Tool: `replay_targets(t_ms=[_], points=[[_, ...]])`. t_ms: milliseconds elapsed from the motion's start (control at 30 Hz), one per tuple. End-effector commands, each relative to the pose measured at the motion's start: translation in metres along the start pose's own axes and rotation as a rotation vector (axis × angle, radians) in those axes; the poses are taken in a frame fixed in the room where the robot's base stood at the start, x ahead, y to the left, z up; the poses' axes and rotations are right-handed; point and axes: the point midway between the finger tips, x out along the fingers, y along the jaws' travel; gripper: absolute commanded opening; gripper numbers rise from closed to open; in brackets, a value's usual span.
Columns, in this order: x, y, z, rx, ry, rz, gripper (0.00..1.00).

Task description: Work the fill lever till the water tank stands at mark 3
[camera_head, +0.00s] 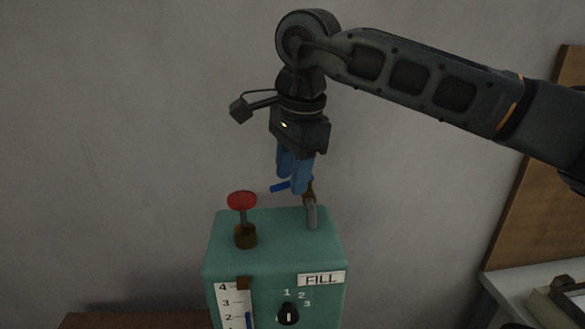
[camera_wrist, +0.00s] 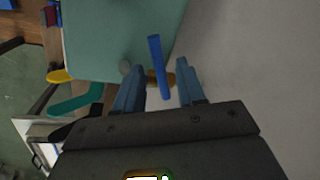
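The green water tank box (camera_head: 275,255) stands against the wall, with a FILL label (camera_head: 321,279) on its front. Its white gauge strip (camera_head: 229,301) shows marks 4, 3 and 2; the lower part is cut off. A blue column (camera_head: 249,321) beside the strip tops out close to mark 2. The fill lever has a blue handle (camera_head: 279,187) above the tank top, near a grey pipe (camera_head: 311,212). My gripper (camera_head: 294,188) points down at the lever. In the wrist view, the blue handle (camera_wrist: 157,62) lies between the open fingers, with gaps on both sides.
A red knob (camera_head: 242,199) on a brass base rises from the tank top, left of the lever. A black dial (camera_head: 288,314) marked 1, 2, 3 is on the front. A shelf with items (camera_head: 555,295) is at right. The wall behind is bare.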

Motion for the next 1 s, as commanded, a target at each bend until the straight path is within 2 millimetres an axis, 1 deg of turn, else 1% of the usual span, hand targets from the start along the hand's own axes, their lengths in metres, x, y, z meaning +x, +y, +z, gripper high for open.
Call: replay_targets(t_ms=[100, 133, 500, 533, 1000], points=[[0.0001, 0.0, 0.0, 0.0, 0.0, 0.0, 0.39], [0.0001, 0.0, 0.0, 0.0, 0.0, 0.0, 0.37], [-0.0001, 0.0, -0.0001, 0.0, 0.0, 0.0, 0.02], [-0.0002, 0.0, -0.0001, 0.0, 0.0, 0.0, 0.0], [-0.0002, 0.0, -0.0001, 0.001, 0.0, 0.0, 0.0]])
